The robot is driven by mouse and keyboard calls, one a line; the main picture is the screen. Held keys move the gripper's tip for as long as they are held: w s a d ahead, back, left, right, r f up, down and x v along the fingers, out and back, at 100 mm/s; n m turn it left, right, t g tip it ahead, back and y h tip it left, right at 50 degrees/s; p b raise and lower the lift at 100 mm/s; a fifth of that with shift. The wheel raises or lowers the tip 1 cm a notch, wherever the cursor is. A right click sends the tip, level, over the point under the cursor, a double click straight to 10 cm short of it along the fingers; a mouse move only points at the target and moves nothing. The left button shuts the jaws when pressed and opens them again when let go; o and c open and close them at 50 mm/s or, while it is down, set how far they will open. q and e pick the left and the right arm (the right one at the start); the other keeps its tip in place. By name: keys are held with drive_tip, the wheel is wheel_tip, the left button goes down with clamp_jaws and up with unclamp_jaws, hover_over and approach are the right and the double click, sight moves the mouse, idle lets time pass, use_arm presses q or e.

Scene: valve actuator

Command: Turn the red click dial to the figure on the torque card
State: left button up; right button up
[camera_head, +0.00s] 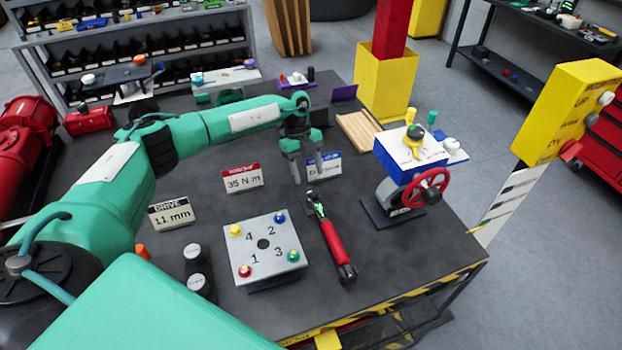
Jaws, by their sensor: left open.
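The torque card (242,178) stands on the dark bench, with a red top band and the figure 35 N m. A wrench (331,238) with a red grip and a dark end lies to its right, its head pointing to the far side. I cannot make out a click dial or its setting on the wrench. My left gripper (307,180) points down with its fingers apart and empty, just beyond the wrench head. It partly hides a blue and white card (325,164). My right gripper is not in view.
A grey plate (262,265) with numbered coloured knobs sits left of the wrench. A blue valve actuator (405,153) with a red handwheel (427,188) stands to the right. A drive card (171,214) reads 11 mm. Bare bench lies between wrench and valve.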

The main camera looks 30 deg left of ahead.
sight(312, 189)
use_arm(q)
drive_tip(key=shift+p+x, duration=0.65)
drive_tip(key=shift+x, duration=1.8)
drive_tip(key=c, duration=1)
